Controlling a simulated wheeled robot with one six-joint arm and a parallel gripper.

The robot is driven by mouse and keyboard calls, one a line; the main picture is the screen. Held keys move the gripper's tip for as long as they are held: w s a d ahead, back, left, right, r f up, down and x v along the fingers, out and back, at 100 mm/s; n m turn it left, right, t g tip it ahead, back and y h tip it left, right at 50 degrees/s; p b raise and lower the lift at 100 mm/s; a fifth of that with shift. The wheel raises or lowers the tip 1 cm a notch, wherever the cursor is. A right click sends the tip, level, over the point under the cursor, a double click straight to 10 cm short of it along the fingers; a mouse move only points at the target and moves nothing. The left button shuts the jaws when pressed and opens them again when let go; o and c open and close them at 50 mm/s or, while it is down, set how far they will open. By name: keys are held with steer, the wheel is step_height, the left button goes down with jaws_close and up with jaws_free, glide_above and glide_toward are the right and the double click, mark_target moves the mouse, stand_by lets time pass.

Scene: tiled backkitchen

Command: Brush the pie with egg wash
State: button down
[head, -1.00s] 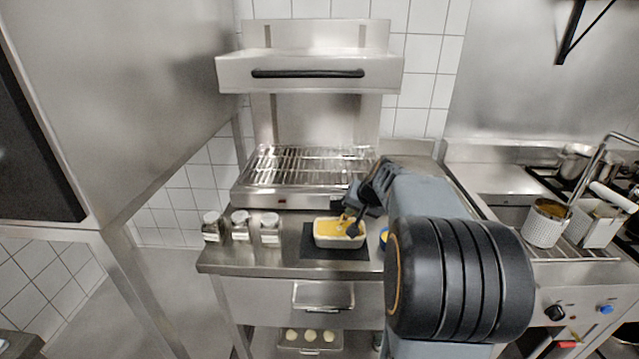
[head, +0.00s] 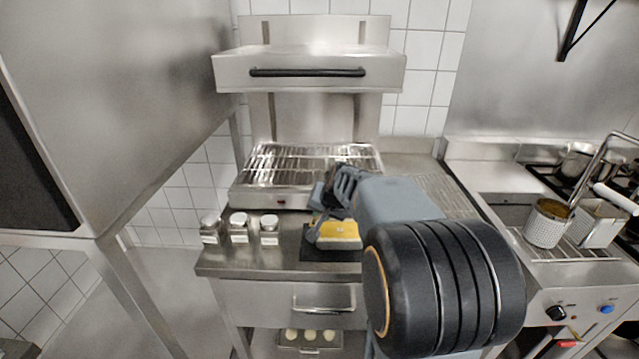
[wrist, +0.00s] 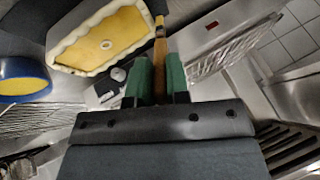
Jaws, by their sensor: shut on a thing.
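The pie (head: 345,233) is a yellow top in a pale, wavy-rimmed dish on a dark mat at the counter's front. In the wrist view the pie (wrist: 100,38) is at the upper left. My gripper (wrist: 158,82) is shut on the brush (wrist: 160,50), which has a wooden handle. The brush stands beside the dish's rim in that view; its bristles cannot be made out. In the head view my gripper (head: 322,215) is over the left part of the pie and hides some of it. A blue bowl with yellow egg wash (wrist: 22,78) is at the left in the wrist view; my arm hides it in the head view.
Several lidded jars (head: 239,228) stand left of the mat. A grill (head: 290,170) with a raised hood is behind the pie. A fryer with baskets (head: 548,222) stands at the right. A tray with pale rounds (head: 309,337) is on the lower shelf.

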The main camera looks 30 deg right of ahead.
steer(key=shift+d+r+p, duration=0.25)
steer(key=shift+r+p, duration=0.05)
steer(key=shift+r, duration=0.9)
steer(key=shift+s+r, duration=0.2)
steer(key=shift+r, duration=0.15)
steer(key=shift+w+a+r+p, duration=0.15)
steer(key=shift+a+r+p, duration=0.05)
steer(key=shift+r+p, duration=1.85)
steer(key=shift+r, duration=0.45)
steer(key=shift+f, duration=0.1)
